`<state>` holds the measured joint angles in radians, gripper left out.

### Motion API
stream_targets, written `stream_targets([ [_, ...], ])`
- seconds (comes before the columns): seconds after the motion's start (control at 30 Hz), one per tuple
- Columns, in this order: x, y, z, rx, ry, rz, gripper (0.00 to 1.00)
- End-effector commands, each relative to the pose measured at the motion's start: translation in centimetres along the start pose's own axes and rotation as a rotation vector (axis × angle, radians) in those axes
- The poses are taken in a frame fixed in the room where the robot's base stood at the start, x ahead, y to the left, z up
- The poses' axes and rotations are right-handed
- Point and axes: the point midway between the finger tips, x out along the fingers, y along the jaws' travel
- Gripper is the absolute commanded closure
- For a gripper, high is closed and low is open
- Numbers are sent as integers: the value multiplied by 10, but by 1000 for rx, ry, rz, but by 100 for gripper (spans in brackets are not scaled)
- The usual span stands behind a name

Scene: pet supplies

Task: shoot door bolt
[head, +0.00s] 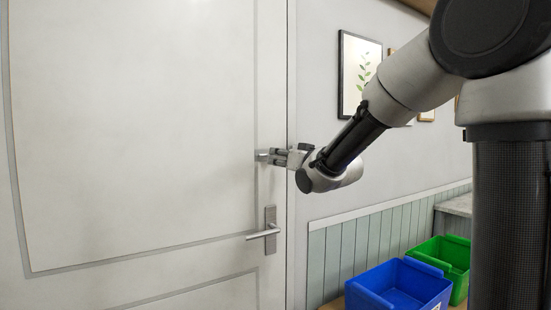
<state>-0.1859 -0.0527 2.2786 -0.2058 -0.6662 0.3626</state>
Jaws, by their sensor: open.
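The white panelled door (140,130) fills the left side of the head view and looks closed. A small grey metal bolt (262,156) sits near the door's right edge, above the lever handle (268,232). My gripper (276,156) is at the bolt, its fingers pointing left towards it. The fingers are open and partly cover the bolt. I cannot tell whether they touch it, and the bolt's position is hidden.
A blue bin (400,285) and a green bin (445,262) stand at the lower right. A framed plant picture (358,72) hangs on the wall behind my arm. Green panelling (345,250) lines the lower wall. The space before the door is clear.

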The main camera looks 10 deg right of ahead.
Motion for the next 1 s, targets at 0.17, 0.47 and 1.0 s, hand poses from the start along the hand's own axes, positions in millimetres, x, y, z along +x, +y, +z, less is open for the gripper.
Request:
stream_targets([
  [0.17, 32, 0, 1, -1, -2, -1, 57],
  [0.47, 55, 0, 0, -3, -1, -1, 57],
  [1.0, 54, 0, 0, -3, -1, 0, 100],
])
